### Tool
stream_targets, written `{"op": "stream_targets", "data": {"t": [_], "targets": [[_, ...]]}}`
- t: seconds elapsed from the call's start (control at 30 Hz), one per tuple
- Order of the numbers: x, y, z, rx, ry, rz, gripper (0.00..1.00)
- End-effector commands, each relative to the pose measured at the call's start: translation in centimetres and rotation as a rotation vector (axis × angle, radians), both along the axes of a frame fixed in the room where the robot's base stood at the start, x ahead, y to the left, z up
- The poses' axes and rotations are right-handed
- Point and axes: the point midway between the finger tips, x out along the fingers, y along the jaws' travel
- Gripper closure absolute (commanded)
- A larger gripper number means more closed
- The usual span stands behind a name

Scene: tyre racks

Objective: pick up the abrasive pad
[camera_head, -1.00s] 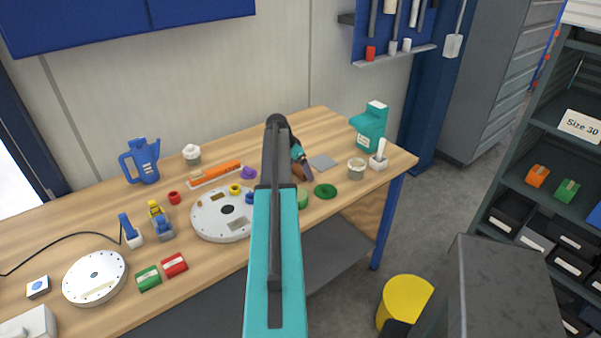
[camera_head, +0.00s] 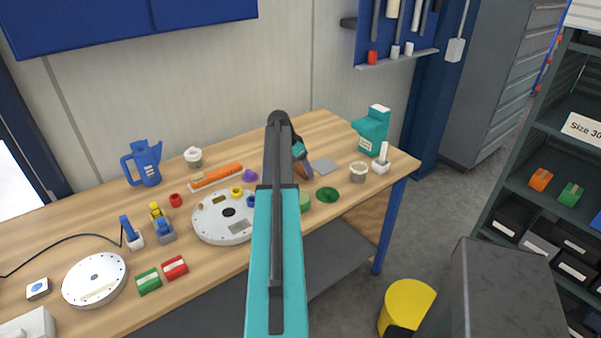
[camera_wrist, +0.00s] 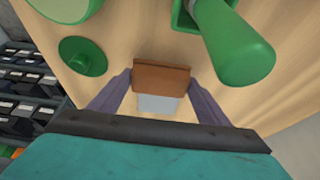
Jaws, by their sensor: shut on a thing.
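The abrasive pad appears to be the brown block (camera_wrist: 161,77) between my fingertips in the wrist view. My gripper (camera_wrist: 160,84) is shut on it, one purple-grey finger on each side. In the head view my gripper (camera_head: 300,158) is over the right part of the workbench, partly hidden by my arm. The brown pad (camera_head: 305,171) shows just below it. A flat grey square (camera_head: 325,166) lies on the bench to its right. A pale grey patch (camera_wrist: 158,105) shows below the pad in the wrist view. Whether the pad touches the bench, I cannot tell.
A green disc (camera_head: 327,195), a round jar (camera_head: 358,172), a brush with a white handle (camera_head: 382,158) and a teal holder (camera_head: 373,130) stand nearby. A white round plate (camera_head: 212,225) lies to the left. A yellow bin (camera_head: 407,305) is on the floor.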

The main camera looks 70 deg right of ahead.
Motion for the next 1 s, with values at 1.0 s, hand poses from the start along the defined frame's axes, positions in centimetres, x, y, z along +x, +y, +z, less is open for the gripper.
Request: {"op": "stream_targets", "data": {"t": [1.0], "targets": [[0.0, 0.0, 7.8, 0.0, 0.0, 0.001, 0.54]]}}
